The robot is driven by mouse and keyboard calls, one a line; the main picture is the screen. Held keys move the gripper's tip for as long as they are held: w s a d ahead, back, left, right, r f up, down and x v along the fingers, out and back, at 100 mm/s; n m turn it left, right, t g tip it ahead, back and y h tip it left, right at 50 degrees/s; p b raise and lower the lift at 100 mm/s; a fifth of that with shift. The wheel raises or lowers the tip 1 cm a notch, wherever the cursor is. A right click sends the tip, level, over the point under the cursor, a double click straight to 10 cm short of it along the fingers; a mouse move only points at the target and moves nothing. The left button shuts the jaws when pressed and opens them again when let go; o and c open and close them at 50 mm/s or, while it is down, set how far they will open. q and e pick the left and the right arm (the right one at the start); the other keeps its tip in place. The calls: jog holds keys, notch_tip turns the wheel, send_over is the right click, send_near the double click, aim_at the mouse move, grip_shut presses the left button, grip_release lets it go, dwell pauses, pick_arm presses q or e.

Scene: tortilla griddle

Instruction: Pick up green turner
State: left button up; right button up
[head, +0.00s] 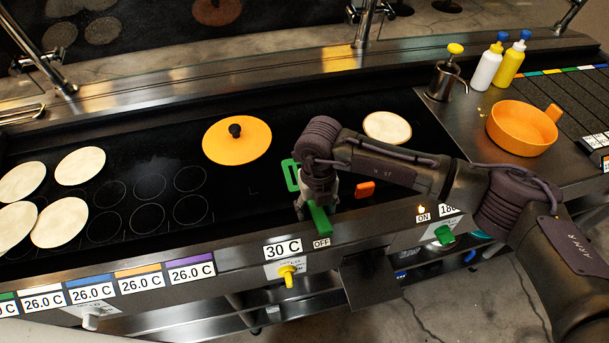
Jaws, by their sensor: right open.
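The green turner shows on the dark griddle (240,185) in two parts, its slotted green head (291,175) at the upper left and its green handle (320,218) pointing to the front edge. Its middle is hidden behind my right gripper (315,204). My right gripper points down over the turner, between head and handle, with its jaws open. I cannot tell whether the fingers touch it. My left gripper is out of view.
An orange lid (237,141) with a black knob and several tortillas (387,127) lie on the griddle. A small orange piece (365,188) lies right of my gripper. An orange pan (522,128), bottles (484,67) and a metal dispenser (447,80) stand at right.

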jog(key=shift+f, duration=0.3)
grip_shut()
jog(key=shift+r, duration=0.1)
jog(key=shift+r, duration=0.4)
notch_tip(320, 180, up, 2)
jog(key=shift+r+b, duration=0.25)
jog(key=shift+b, duration=0.6)
jog(key=s+d+r+b, duration=0.2)
jog(key=s+r, duration=0.5)
jog(key=s, duration=0.4)
jog(key=shift+s+d+r+b, duration=0.15)
jog(key=shift+s+r+b, duration=0.1)
jog(key=shift+r+b, duration=0.1)
